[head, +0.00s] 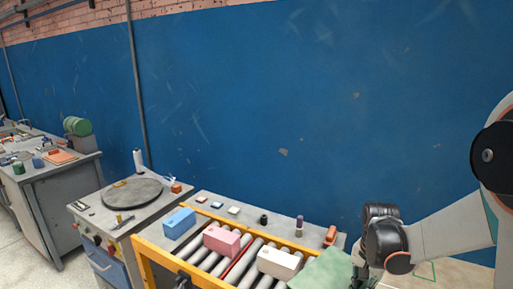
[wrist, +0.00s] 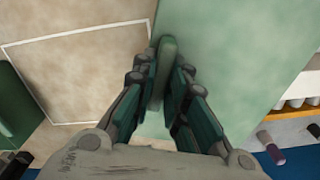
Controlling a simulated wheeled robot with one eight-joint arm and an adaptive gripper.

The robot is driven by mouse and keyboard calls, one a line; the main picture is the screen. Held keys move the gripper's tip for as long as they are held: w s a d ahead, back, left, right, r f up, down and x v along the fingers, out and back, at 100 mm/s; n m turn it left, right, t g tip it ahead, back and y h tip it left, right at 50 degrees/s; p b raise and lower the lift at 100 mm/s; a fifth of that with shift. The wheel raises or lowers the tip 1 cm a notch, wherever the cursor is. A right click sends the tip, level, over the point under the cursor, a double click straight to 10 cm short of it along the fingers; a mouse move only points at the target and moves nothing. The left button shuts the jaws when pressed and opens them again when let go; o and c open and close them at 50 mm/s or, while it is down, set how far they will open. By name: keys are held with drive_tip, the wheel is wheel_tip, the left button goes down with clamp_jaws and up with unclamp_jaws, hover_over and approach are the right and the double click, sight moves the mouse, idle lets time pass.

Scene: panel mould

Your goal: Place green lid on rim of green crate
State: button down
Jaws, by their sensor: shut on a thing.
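The green lid (head: 322,270) is a pale green flat panel at the bottom of the head view, beside my gripper (head: 364,276). In the wrist view the lid (wrist: 235,50) fills the upper right, with a darker green bar-like handle (wrist: 166,55) near its left edge. My gripper (wrist: 163,85) is shut on this handle, one finger on each side. A dark green object (wrist: 18,105) is cut off at the left edge of the wrist view; I cannot tell whether it is the green crate. No crate rim shows clearly.
A yellow-framed roller conveyor (head: 150,262) carries a pink box (head: 221,240) and a white box (head: 279,262), close left of the lid. A blue box (head: 179,222) stands behind.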

drive_tip(key=a+f+n, duration=0.1)
drive_tip(key=a+n, duration=0.2)
drive_tip(key=a, duration=0.1)
drive_tip(key=w+a+f+n, duration=0.1)
drive_tip(key=a+f+n, duration=0.1)
drive_tip(key=a+n, duration=0.1)
drive_tip(key=w+a+f+n, duration=0.1)
drive_tip(key=a+n, duration=0.3)
drive_tip(key=a, duration=0.1)
drive_tip(key=shift+a+f, duration=0.15)
drive_tip(key=shift+f, duration=0.25)
